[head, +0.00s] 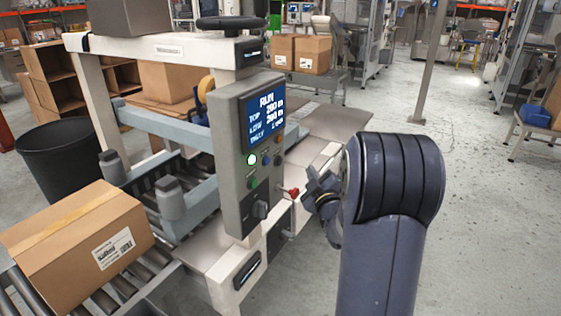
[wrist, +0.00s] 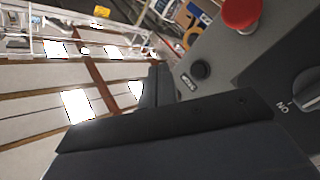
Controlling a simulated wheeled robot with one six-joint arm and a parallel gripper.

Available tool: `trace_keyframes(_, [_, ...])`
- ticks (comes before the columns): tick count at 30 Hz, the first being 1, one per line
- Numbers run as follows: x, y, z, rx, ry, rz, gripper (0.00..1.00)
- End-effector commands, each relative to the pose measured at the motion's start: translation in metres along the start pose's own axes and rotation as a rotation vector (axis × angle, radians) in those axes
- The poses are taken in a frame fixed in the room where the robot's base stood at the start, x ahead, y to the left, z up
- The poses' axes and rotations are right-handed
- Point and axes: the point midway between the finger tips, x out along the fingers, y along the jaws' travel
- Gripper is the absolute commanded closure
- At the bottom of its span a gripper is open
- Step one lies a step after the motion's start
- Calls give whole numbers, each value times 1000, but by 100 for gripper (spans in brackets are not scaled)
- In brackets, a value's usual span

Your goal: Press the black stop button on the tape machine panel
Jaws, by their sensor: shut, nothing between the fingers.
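The tape machine panel (head: 236,170) is a grey upright box with a lit blue screen reading RUN. In the wrist view, the black stop button (wrist: 200,70) is a small round cap on the grey panel face with a label beside it. It is too small to pick out surely in the head view. My gripper (head: 313,195) is just right of the panel, near the red knob on its edge. In the wrist view my gripper's dark fingers (wrist: 160,86) are shut and empty, left of the black button and apparently apart from it.
A red mushroom button (wrist: 240,12) and a rotary switch (wrist: 309,92) marked ON sit close to the black button. A carton (head: 60,240) lies on the rollers at left. A black bin (head: 62,165) stands behind. The floor at right is open.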

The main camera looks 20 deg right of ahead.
Motion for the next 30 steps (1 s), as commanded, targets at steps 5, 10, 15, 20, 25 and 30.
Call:
trace_keyframes(5, [19, -13, -16, 0, 2, -4, 100])
trace_keyframes(10, [34, -28, -24, -2, 3, -1, 100])
trace_keyframes(15, [43, -33, -31, -1, 2, -1, 100])
trace_keyframes(20, [46, -35, -33, 0, -1, -1, 100])
trace_keyframes(25, [46, -34, -34, 0, -1, -1, 100])
trace_keyframes(30, [46, -34, -34, 0, -1, -1, 100])
